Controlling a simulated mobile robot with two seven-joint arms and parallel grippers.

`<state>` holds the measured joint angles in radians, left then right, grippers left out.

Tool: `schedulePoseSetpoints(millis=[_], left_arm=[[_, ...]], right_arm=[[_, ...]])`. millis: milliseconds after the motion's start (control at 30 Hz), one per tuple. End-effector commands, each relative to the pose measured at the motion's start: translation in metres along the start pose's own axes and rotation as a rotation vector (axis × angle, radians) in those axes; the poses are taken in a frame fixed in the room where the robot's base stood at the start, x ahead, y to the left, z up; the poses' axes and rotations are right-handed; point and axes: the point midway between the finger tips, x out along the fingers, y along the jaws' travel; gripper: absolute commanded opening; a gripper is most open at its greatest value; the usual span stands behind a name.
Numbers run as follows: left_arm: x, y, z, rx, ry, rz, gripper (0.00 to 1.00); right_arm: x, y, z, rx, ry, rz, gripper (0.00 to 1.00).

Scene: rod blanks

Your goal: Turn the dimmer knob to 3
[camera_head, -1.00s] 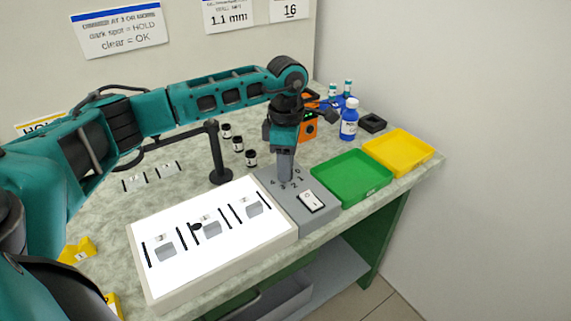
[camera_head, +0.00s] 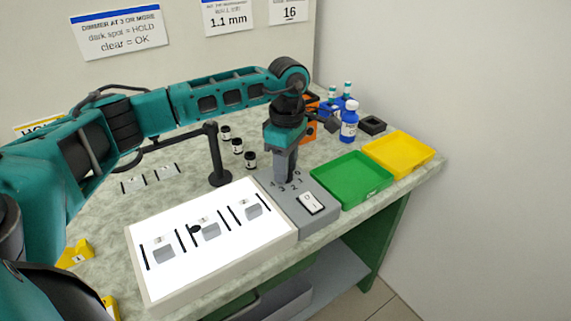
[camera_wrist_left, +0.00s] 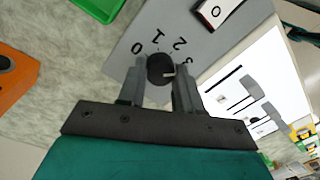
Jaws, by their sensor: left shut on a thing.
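The dimmer knob (camera_wrist_left: 160,68) is a dark round knob on the grey control box (camera_head: 318,217), with printed numbers around it. My left gripper (camera_head: 286,182) points down over the box. In the left wrist view my left gripper (camera_wrist_left: 160,80) has one finger on each side of the knob and is shut on it. A pale mark on the knob points right, toward the side of the 3; the exact number it meets is hard to tell. My right gripper is not in view.
A white rocker switch (camera_head: 311,204) sits beside the knob. A lit white panel (camera_head: 180,277) with several grey blocks lies left of the box. A green tray (camera_head: 352,179) and yellow tray (camera_head: 399,153) stand to the right. A black post (camera_head: 216,155) stands behind the panel.

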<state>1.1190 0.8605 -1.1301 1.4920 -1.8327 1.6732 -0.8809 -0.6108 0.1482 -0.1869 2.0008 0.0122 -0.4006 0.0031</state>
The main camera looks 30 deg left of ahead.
Motion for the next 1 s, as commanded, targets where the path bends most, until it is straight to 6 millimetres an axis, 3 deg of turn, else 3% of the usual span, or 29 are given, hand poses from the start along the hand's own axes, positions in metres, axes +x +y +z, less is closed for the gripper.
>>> schedulePoseSetpoints(millis=[100,133,367,700,867,1000], left_arm=[[-0.002,0.001,0.0,-0.001,-0.003,0.003,0.04],[-0.002,0.001,0.0,-0.001,-0.003,0.003,0.37],[-0.001,0.0,0.0,-0.002,-0.001,0.001,0.59],[-0.007,0.001,0.0,-0.002,-0.001,0.002,0.6],[-0.033,0.001,0.0,-0.002,-0.002,0.006,0.6],[-0.065,0.001,0.0,-0.002,-0.002,0.007,0.6]], right_arm=[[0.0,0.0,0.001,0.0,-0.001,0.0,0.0],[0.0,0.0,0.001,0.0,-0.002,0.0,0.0],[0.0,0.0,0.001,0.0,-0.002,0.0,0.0],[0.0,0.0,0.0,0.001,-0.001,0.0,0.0],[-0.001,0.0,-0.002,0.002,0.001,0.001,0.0],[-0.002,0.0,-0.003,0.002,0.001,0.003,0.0]])
